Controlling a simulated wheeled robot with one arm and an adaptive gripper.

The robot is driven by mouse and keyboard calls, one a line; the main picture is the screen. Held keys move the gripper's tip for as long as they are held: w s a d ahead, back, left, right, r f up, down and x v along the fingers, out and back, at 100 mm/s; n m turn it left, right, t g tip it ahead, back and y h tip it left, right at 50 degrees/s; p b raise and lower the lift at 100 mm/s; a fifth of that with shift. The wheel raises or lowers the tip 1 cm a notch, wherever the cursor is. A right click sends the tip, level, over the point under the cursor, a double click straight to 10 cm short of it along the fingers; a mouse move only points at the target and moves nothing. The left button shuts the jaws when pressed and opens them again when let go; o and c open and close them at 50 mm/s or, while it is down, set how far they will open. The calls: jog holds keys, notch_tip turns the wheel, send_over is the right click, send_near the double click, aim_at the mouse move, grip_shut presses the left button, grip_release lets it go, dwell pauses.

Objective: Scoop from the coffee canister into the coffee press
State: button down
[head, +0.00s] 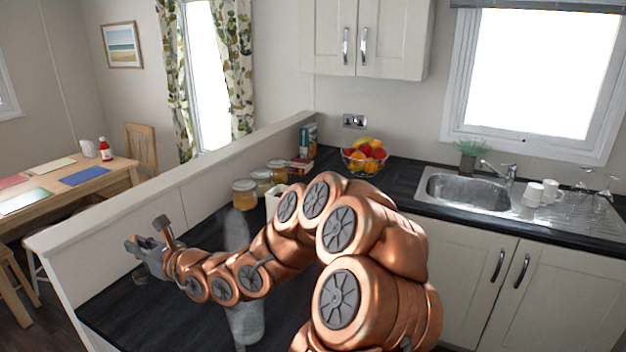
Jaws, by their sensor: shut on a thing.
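My gripper (145,246) is at the left end of my arm, over the left part of the dark counter near the low wall. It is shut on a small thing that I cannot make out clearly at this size. A small dark, glassy thing (140,276) shows just below the gripper; I cannot tell whether it is the coffee press. A white, open-topped container (273,204) stands behind my arm, partly hidden by it. I cannot tell whether it is the coffee canister. My arm hides much of the middle of the counter.
Several lidded jars (244,196) stand along the low wall (180,190). A fruit bowl (364,160) and books or boxes (305,150) are in the back corner. The sink (465,187) and white cups (540,192) are at right. The front-left counter (165,318) looks clear.

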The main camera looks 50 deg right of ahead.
jog(key=w+d+r, duration=0.1)
jog(key=d+r, duration=0.3)
jog(key=d, duration=0.7)
jog(key=d+r, duration=0.5)
jog(key=d, duration=0.5)
jog(key=s+d+f, duration=0.2)
jog(key=s+d, duration=0.1)
jog(key=d, duration=0.4)
jog(key=s+d+f+p, duration=0.1)
jog(key=s+d+f, duration=0.1)
jog(key=s+d, duration=0.35)
jog(key=s+d+f, duration=0.1)
jog(key=s+d, duration=0.1)
jog(key=d, duration=0.7)
jog(key=w+a+f+n+g+h+b, duration=0.4)
jog(key=a+f+n+g+h+b, duration=0.4)
jog(key=f, duration=0.3)
jog(key=shift+w+a+h+b, duration=0.25)
jog(key=shift+w+h+b, duration=0.15)
jog(key=shift+b, duration=0.5)
